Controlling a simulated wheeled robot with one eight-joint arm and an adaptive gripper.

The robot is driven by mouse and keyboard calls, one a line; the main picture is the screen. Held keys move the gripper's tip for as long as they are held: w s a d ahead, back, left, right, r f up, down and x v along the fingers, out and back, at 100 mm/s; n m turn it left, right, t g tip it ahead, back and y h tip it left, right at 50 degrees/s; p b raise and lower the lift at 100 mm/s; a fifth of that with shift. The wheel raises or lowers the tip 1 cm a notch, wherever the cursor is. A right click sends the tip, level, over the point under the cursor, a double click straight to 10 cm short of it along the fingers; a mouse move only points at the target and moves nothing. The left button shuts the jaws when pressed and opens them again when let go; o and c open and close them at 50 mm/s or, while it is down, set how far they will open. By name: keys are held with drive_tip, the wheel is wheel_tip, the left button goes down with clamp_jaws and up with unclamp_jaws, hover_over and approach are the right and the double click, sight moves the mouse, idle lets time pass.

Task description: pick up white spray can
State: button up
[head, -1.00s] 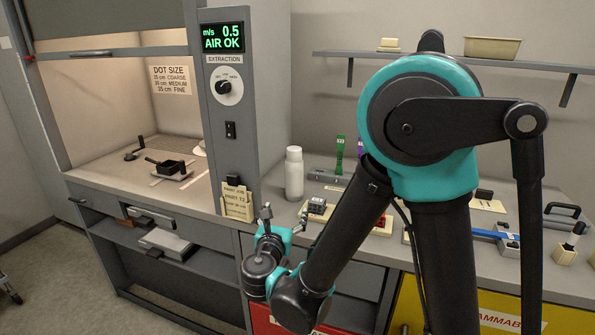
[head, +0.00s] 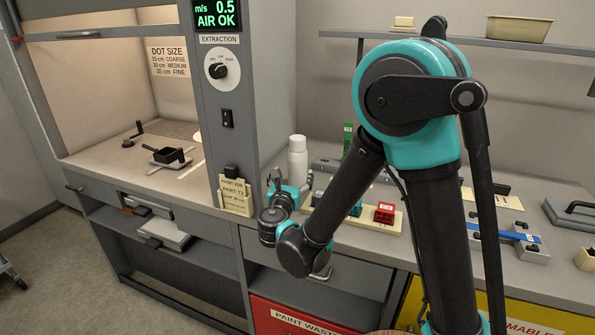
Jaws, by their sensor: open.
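The white spray can (head: 298,158) stands upright on the grey counter, beside the extraction panel. It is a plain white cylinder with a narrower cap, and its lower part is partly hidden. My gripper (head: 287,182) is open, low in front of the can and slightly left of it, at the counter's front edge. No object shows between its fingers. The small gap between gripper and can is hard to judge from this view.
A card holder (head: 236,194) hangs on the panel at left. A shelf (head: 350,34) runs above the counter.

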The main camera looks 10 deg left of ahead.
sight(298, 163)
drive_tip(key=shift+w+a, duration=0.15)
drive_tip(key=shift+w, duration=3.6)
drive_tip(key=shift+c, duration=0.6)
drive_tip(key=c, duration=1.5)
